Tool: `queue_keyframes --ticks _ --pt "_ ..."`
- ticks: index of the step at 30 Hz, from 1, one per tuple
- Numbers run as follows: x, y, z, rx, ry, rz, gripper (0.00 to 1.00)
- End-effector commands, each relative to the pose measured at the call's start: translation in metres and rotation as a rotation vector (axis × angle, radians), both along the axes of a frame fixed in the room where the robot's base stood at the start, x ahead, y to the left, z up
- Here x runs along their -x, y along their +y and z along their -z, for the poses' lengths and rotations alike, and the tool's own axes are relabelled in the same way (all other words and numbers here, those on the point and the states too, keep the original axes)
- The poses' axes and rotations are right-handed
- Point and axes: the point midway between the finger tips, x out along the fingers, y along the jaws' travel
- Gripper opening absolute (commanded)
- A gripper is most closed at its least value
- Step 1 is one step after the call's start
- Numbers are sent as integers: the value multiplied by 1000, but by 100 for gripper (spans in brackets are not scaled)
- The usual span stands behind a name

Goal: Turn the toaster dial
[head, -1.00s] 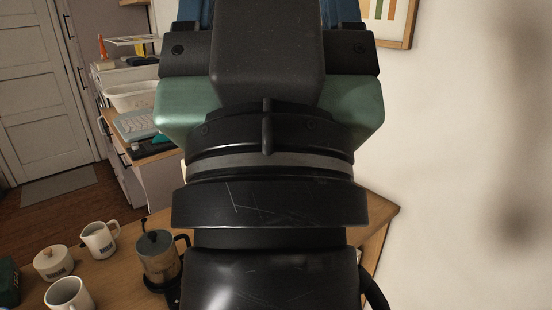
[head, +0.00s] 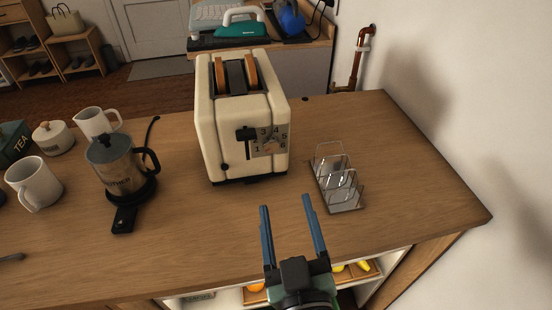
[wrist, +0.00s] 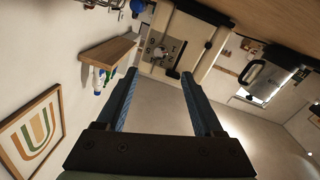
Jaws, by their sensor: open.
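The cream toaster (head: 243,112) stands on the wooden counter, with brown slices in its top slots. Its numbered dial (head: 270,142) is on the front face, beside a black lever (head: 246,133). In the wrist view the toaster (wrist: 196,28) is tilted near the top, with the dial (wrist: 158,52) just beyond my fingertips in the picture. My gripper (head: 287,201) is open and empty at the counter's front side. Its blue fingers point toward the toaster's front and are apart from the dial. The wrist view shows both fingers (wrist: 160,72) spread with nothing between them.
A wire toast rack (head: 338,185) stands right of the toaster, close to my right finger's side. A steel coffee pot (head: 122,165), a white mug (head: 35,182), a jug (head: 97,122) and a sugar pot (head: 53,138) stand left. Counter between gripper and toaster is clear.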

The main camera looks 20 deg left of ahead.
Motion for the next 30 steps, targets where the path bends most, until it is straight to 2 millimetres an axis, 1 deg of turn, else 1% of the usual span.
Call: queue_keyframes --ticks 4,12,18,24,30 --pt "-17 10 -6 -2 -5 -1 69" --pt "-63 37 -6 -2 -4 -1 69" --pt "-91 54 -4 -1 -3 -1 69" --pt "-106 62 -3 0 -2 -1 69" --pt "-108 64 -2 0 -2 1 69"
